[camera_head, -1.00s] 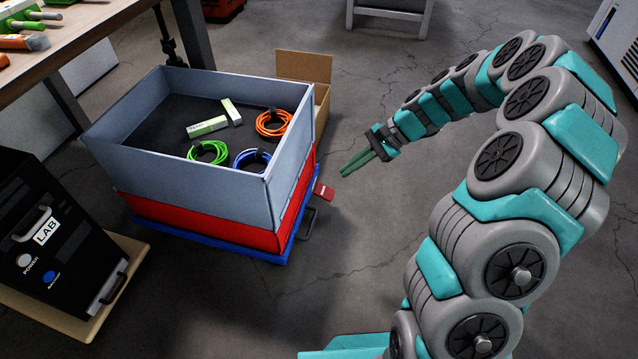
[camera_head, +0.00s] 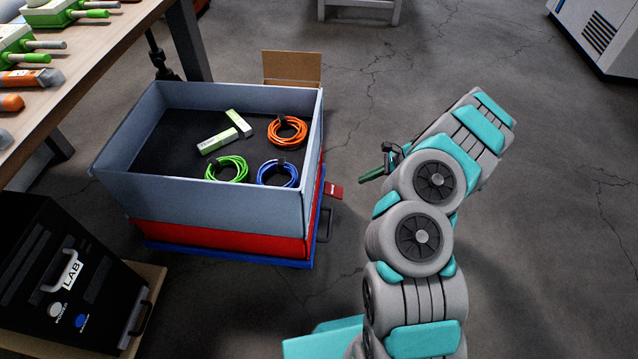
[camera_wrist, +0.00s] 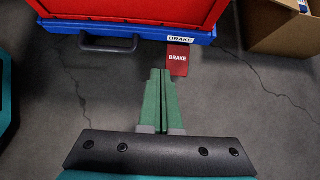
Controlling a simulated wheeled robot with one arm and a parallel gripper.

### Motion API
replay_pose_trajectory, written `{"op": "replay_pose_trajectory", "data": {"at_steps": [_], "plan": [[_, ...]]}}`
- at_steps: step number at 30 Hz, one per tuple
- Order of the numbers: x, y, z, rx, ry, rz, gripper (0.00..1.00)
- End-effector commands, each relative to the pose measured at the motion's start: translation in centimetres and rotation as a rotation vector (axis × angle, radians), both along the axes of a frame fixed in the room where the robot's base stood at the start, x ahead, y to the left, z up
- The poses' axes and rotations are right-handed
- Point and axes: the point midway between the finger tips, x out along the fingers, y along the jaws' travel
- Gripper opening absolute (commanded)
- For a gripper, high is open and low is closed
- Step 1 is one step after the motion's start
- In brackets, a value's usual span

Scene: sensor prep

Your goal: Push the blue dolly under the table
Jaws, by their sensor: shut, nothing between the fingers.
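The blue dolly (camera_head: 228,256) sits on the floor beside the table (camera_head: 92,62), with a red crate and a grey crate stacked on it. In the wrist view the dolly's blue edge (camera_wrist: 130,32) carries a black handle (camera_wrist: 108,45) and a red brake pedal (camera_wrist: 178,60). The pedal (camera_head: 334,190) sticks out at the dolly's right side in the head view. My gripper (camera_head: 372,175) is just right of the pedal, apart from the crates. In the wrist view its green fingers (camera_wrist: 160,85) are shut together and empty, their tips close to the pedal.
The grey crate (camera_head: 190,190) holds orange, green and blue cable coils and white-green boxes. A black LAB case (camera_head: 70,275) stands on a wooden base at the lower left. An open cardboard box (camera_head: 290,68) stands behind the crates. The floor right of my arm is clear.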

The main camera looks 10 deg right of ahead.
Motion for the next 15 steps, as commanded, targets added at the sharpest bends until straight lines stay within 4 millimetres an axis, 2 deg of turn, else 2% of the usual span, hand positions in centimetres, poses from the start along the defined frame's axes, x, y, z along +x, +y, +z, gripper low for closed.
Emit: {"op": "replay_pose_trajectory", "data": {"at_steps": [5,15], "plan": [[0.3,0.9,-1.1,0.0,0.003,0.0,0.0],[1.6,5.3,-5.7,-0.001,0.004,0.002,0.0]]}}
